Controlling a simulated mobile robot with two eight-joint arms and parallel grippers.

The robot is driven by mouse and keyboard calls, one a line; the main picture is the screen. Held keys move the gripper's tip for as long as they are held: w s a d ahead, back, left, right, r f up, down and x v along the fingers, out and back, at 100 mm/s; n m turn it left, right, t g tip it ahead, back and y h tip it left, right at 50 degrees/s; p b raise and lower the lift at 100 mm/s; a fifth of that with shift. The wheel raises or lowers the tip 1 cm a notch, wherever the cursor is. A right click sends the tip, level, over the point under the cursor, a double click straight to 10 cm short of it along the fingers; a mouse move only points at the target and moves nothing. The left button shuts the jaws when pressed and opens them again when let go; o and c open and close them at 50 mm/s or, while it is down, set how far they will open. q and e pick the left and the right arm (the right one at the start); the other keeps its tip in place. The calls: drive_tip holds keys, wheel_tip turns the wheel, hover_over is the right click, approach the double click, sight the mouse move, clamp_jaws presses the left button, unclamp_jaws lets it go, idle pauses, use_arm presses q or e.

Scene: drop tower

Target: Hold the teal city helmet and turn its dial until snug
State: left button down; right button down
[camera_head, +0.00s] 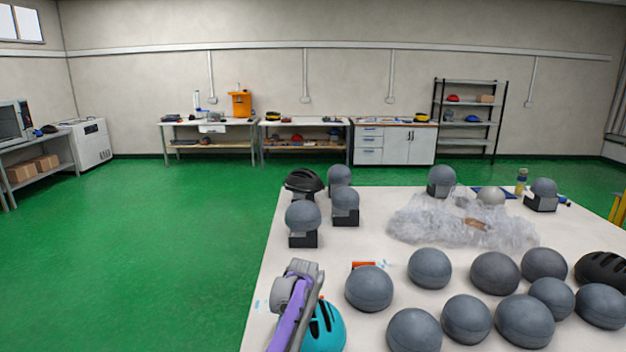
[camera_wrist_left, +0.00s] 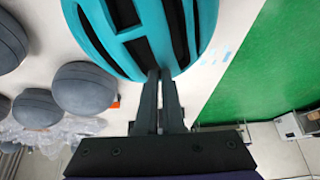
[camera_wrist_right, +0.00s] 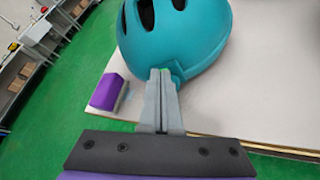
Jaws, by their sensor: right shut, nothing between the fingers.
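The teal city helmet (camera_head: 325,326) is at the near left part of the white table, partly hidden behind my purple and grey arm in the head view. In the left wrist view the helmet (camera_wrist_left: 140,35) shows its dark vents. My left gripper (camera_wrist_left: 160,74) has its fingers close together with a thin gap, closed on the helmet's edge. In the right wrist view the helmet (camera_wrist_right: 180,40) fills the top. My right gripper (camera_wrist_right: 160,74) is shut and empty, its tips right at the helmet's lower edge. I cannot make out the dial.
Several grey domes (camera_head: 430,268) crowd the table to the right. Others stand on dark blocks (camera_head: 303,238) farther back. Clear plastic wrap (camera_head: 450,225) lies mid-table, and a black helmet (camera_head: 304,182) sits at the far left corner. Green floor (camera_head: 180,230) left of the table is free.

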use_arm(q)
drive_tip(key=shift+s+d+f, duration=0.1)
drive_tip(key=shift+s+f, duration=0.05)
drive_tip(key=shift+f, duration=0.2)
use_arm(e)
drive_tip(key=shift+s+a+f, duration=0.1)
drive_tip(key=shift+s+f, duration=0.05)
drive_tip(key=shift+f, duration=0.65)
drive_tip(key=shift+d, duration=0.25)
idle(0.4)
use_arm(q)
drive_tip(key=shift+r, duration=0.1)
use_arm(e)
drive_tip(key=shift+d+f, duration=0.1)
drive_tip(key=shift+d, duration=0.2)
drive_tip(key=shift+w+d+f, duration=0.2)
drive_tip(key=shift+d+f, duration=0.1)
drive_tip(key=shift+d, duration=0.05)
idle(0.4)
drive_tip(key=shift+w+d+r, duration=0.15)
drive_tip(key=shift+d+r, duration=0.1)
drive_tip(key=shift+s+d, duration=0.2)
drive_tip(key=shift+s, duration=0.75)
drive_tip(key=shift+s+d, duration=0.25)
drive_tip(key=shift+s, duration=0.75)
drive_tip(key=shift+s+d, duration=0.2)
drive_tip(key=shift+s, duration=0.75)
drive_tip(key=shift+f, duration=0.1)
